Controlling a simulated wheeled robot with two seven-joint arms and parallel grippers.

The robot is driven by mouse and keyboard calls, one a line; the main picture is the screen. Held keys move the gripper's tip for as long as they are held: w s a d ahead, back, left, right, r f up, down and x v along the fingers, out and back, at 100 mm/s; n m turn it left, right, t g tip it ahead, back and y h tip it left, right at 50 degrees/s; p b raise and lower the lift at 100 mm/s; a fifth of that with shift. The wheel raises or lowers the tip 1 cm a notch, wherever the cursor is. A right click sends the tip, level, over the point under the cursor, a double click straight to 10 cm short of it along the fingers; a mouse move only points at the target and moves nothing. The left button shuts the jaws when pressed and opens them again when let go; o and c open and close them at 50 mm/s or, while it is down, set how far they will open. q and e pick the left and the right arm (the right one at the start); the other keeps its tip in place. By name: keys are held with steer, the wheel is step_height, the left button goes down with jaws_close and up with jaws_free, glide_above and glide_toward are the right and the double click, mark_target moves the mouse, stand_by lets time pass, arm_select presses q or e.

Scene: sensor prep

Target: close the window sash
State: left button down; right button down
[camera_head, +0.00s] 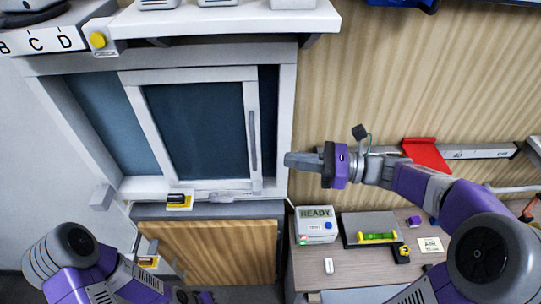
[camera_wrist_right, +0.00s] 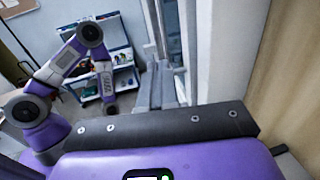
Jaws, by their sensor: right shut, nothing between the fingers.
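The window sash (camera_head: 195,76) is a white-framed dark pane inside the white window frame (camera_head: 287,120). A tall grey handle (camera_head: 252,140) runs along its right stile. A narrow dark strip shows between that stile and the right jamb, and a wider blue pane shows left of the sash. My right gripper (camera_head: 290,160) is shut and empty, in front of the right jamb, pointing left, to the right of the handle and apart from it. In the right wrist view its fingers (camera_wrist_right: 157,88) point toward the window side. My left arm is low at the left; its finger state is unclear.
A white shelf (camera_head: 225,20) overhangs the window top. A yellow-black item (camera_head: 179,201) sits on the sill. Below right, a desk (camera_head: 365,275) holds a READY device (camera_head: 316,225) and a green level (camera_head: 378,237). A red cloth (camera_head: 425,154) hangs on the wall rail.

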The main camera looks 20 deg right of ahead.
steer(key=x, duration=0.6)
